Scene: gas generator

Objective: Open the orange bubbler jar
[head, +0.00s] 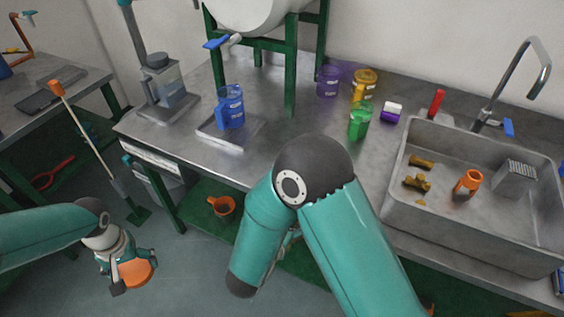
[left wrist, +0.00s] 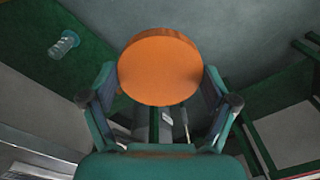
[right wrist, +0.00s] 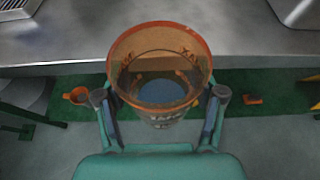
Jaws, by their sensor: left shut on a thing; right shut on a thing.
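The orange lid (left wrist: 160,66) of the bubbler jar is a round disc, seen face-on in the left wrist view. My left gripper (head: 128,272) is shut on the lid at the lower left of the head view, above the floor. My right gripper (right wrist: 160,96) is shut on the jar, in front of the table edge. In the head view my right arm hides this jar. Lid and jar are well apart.
A steel table (head: 290,150) carries a blue jug (head: 230,108), purple (head: 328,82), yellow (head: 364,86) and green (head: 359,122) containers. A sink (head: 440,215) at right holds small orange and brown pieces. An orange cup (head: 222,205) sits on the green lower shelf.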

